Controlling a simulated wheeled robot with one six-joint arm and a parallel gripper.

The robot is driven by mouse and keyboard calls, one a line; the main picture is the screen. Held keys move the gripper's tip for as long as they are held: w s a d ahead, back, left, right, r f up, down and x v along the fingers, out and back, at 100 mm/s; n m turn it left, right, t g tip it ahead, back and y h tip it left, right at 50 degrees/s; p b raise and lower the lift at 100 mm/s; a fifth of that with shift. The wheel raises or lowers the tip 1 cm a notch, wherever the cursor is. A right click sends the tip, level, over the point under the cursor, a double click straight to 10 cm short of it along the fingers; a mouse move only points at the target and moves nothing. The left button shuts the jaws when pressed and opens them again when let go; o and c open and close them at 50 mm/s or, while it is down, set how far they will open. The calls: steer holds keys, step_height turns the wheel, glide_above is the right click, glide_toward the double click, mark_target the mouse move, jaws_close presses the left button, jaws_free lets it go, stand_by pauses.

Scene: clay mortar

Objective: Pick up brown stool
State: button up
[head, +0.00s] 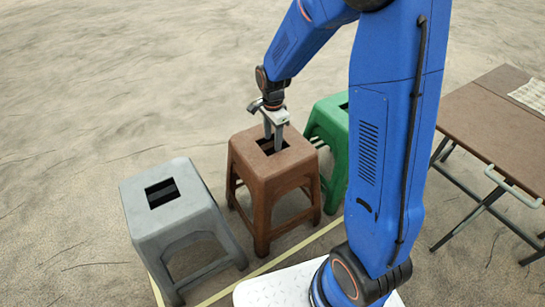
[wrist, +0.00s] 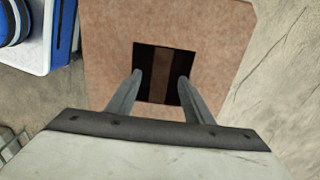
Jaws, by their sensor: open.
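The brown stool (head: 272,185) stands upright on the ground in the middle of the head view, with a square hole in its seat. In the wrist view its seat (wrist: 215,35) fills the middle, and the dark hole shows a brown bar across it. My gripper (head: 275,148) points down over the seat hole in the head view. In the wrist view its two fingers (wrist: 160,82) are apart, with tips at the left and right parts of the hole. Nothing is between them except the view of the bar below. I cannot tell how deep the tips are.
A grey stool (head: 172,215) stands to the left of the brown one. A green stool (head: 330,135) stands close behind it to the right, partly hidden by my arm. A folding table (head: 490,120) stands at the right. Open ground lies behind and left.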

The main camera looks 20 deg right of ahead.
mark_target(273, 143)
steer(key=shift+f, duration=1.7)
jaws_close()
